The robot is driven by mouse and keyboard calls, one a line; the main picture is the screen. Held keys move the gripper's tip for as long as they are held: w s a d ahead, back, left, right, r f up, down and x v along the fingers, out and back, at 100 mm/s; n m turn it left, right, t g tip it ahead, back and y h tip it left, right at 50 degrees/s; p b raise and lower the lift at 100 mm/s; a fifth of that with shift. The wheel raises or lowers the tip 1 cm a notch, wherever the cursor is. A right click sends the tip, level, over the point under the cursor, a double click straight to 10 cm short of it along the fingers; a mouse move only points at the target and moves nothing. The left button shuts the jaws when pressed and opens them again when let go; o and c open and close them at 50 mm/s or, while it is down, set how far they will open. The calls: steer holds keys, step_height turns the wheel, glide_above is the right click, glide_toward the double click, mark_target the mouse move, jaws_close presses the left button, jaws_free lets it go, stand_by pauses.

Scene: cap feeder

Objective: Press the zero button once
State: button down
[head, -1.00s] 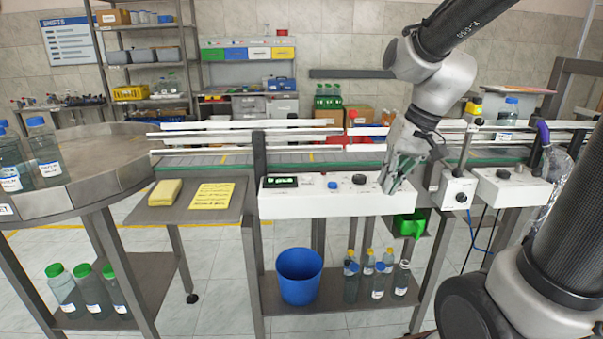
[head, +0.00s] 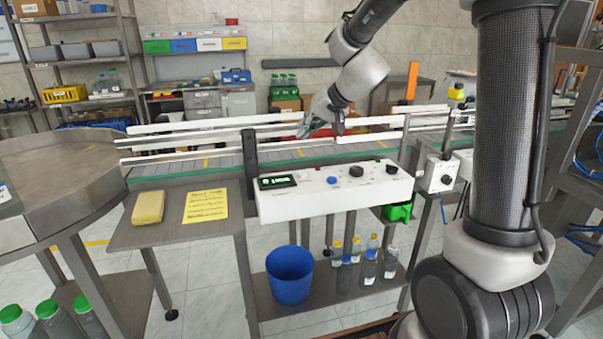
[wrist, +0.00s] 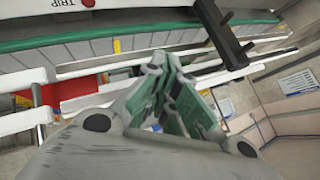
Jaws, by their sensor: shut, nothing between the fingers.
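The white control box (head: 335,201) stands at the conveyor's front edge in the head view. Its top bears a lit display (head: 277,182), a blue button (head: 332,180), a black knob (head: 356,171) and another black control (head: 391,169). The labels are too small to read there, so I cannot tell which is the zero button. My gripper (head: 304,131) is shut and empty, above and behind the box near the conveyor rails, apart from all buttons. In the wrist view my gripper (wrist: 165,62) shows green-padded fingers. A white surface marked "TRIP" (wrist: 66,4) is at the top edge.
White guard rails (head: 215,122) run along the conveyor (head: 225,160) behind the box. A yellow sponge (head: 148,207) and a yellow note (head: 206,205) lie on the side table. A blue bucket (head: 290,276) and several bottles stand on the shelf below.

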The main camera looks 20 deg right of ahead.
mark_target(303, 174)
steer(key=shift+f, duration=0.15)
steer(key=shift+f, duration=4.25)
steer(key=shift+f, duration=0.15)
steer(key=shift+f, duration=0.3)
steer(key=shift+f, duration=0.4)
steer(key=shift+r, duration=0.85)
steer(key=shift+r, duration=0.1)
